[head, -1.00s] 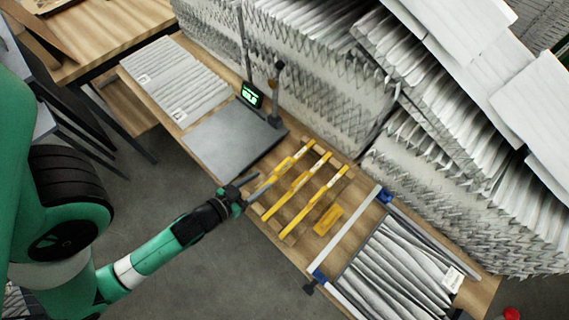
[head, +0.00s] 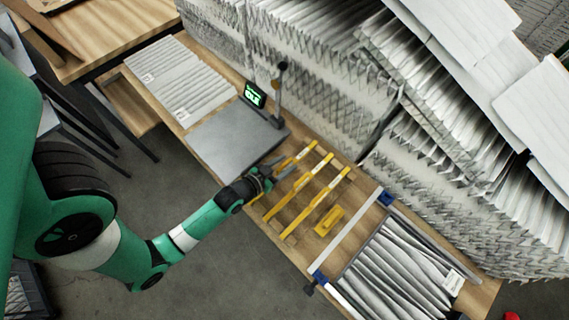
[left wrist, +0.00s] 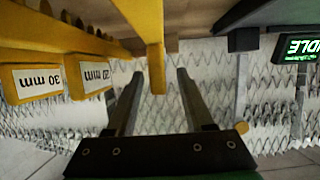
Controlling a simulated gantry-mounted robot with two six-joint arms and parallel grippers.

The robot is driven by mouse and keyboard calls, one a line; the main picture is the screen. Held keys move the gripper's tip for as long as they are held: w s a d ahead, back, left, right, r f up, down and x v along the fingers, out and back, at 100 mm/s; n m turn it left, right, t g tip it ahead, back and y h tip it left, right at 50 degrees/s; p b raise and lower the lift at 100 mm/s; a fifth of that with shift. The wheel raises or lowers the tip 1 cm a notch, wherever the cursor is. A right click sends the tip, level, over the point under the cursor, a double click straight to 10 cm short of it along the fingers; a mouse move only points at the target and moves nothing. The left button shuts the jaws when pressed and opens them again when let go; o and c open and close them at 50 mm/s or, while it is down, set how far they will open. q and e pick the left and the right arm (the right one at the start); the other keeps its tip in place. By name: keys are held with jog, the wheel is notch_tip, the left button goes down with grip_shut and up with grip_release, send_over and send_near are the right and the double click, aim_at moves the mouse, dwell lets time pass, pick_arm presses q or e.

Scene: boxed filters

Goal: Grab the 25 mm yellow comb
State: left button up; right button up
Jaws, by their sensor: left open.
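Three long yellow combs lie side by side on a wooden rack: the leftmost (head: 300,155), the middle (head: 303,183) and the right one (head: 318,202). My left gripper (head: 281,166) is open at the near end of the leftmost comb. In the left wrist view the open fingers (left wrist: 160,75) stand on either side of a yellow bar (left wrist: 156,68) with no label showing, apart from it as far as I can tell. My right gripper is out of view.
A yellow block (head: 330,220) lies right of the combs. A grey scale plate (head: 225,140) with a green display (head: 254,94) stands left of them. A framed pleated filter (head: 400,260) is at the right. Stacked filters (head: 320,90) wall off the back.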

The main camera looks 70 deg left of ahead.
pick_arm(q)
grip_shut()
dwell(1.4)
